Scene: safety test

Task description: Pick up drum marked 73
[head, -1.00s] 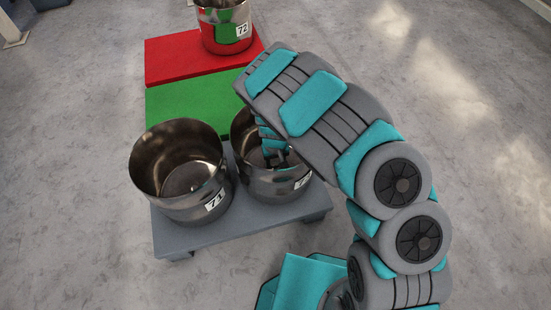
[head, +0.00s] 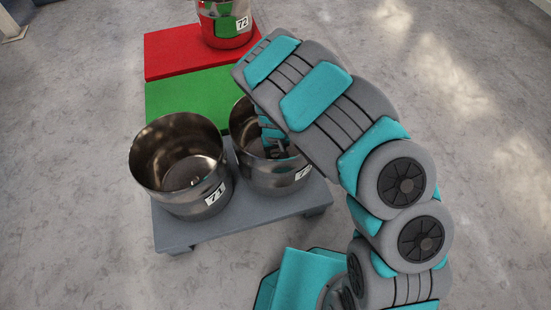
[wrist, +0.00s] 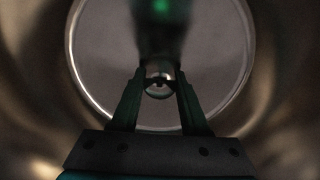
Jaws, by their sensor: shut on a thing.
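The drum marked 73 (head: 272,176) is the open metal drum on the right of the grey stand. Its label is partly covered by my arm, so I cannot read the number fully. My gripper (head: 278,148) reaches down inside this drum. In the wrist view my gripper (wrist: 158,88) has its two fingers on either side of a small round knob (wrist: 158,91) on the drum floor and is shut on it. The drum appears to stand on the stand beside the drum marked 71.
The drum marked 71 (head: 181,203) stands close on the left of the grey stand (head: 230,226). A green block (head: 185,97) and a red block (head: 175,52) lie behind. The drum marked 72 (head: 224,35) stands on the red one. The floor (head: 470,160) to the right is clear.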

